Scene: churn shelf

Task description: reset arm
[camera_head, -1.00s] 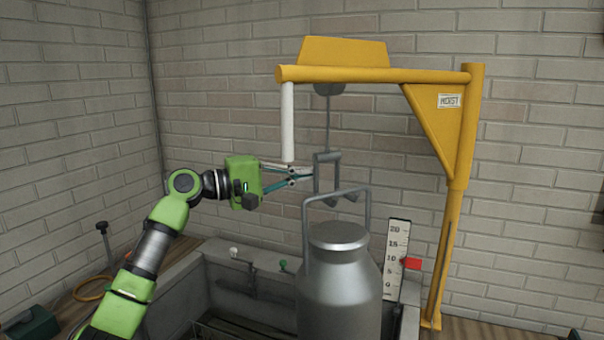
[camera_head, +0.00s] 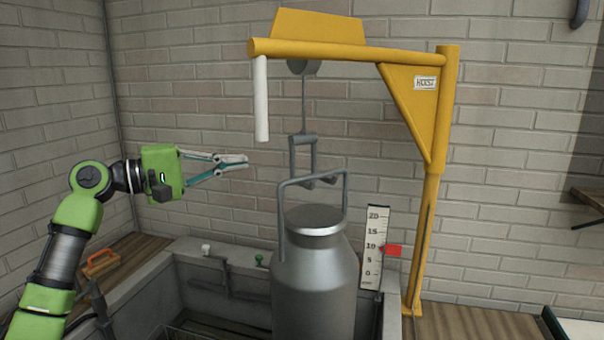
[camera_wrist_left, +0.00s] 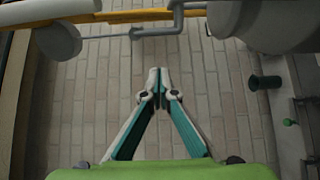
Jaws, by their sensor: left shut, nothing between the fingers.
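My left gripper (camera_head: 240,160) is in the head view, to the left of the hoist hook and the milk churn, in free air. Its fingers are shut with nothing between them. In the left wrist view the fingertips (camera_wrist_left: 157,82) meet against the brick wall. The grey churn (camera_head: 314,270) with its raised handle stands upright in the trough. The grey hook frame (camera_head: 303,155) hangs from the yellow hoist (camera_head: 350,56) just above the churn handle; I cannot tell if they are hooked. My right gripper is not in view.
A white pendant bar (camera_head: 262,100) hangs from the hoist arm near my left gripper. A scale board (camera_head: 374,248) with a red marker (camera_head: 394,250) stands right of the churn. The stone trough (camera_head: 225,258) surrounds the churn. A wall shelf (camera_head: 588,198) is at right.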

